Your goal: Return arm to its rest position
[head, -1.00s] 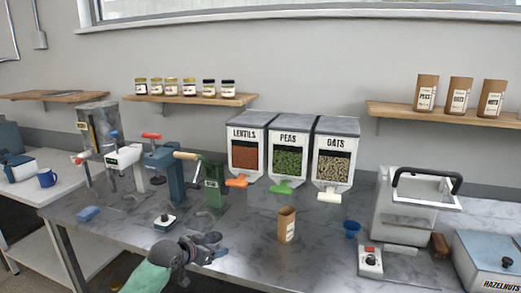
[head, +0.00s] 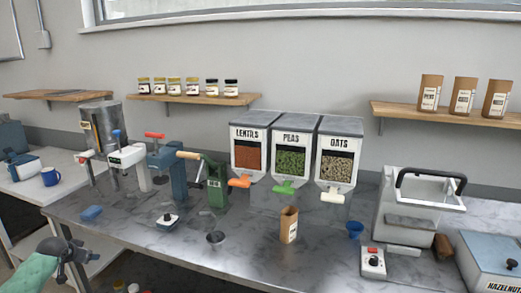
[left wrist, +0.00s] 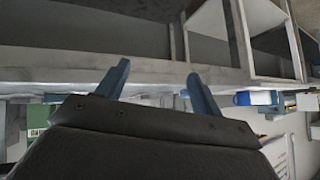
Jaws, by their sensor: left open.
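My left arm comes in at the bottom left of the head view, with a green sleeve. My left gripper (head: 70,252) is beside the left front edge of the steel workbench (head: 130,235), low and apart from everything on it. In the left wrist view the two blue-grey fingers of the left gripper (left wrist: 160,85) stand wide apart with nothing between them. My right gripper is not in view.
Dispensers (head: 290,155) stand behind. The bench front between cup and bag is clear.

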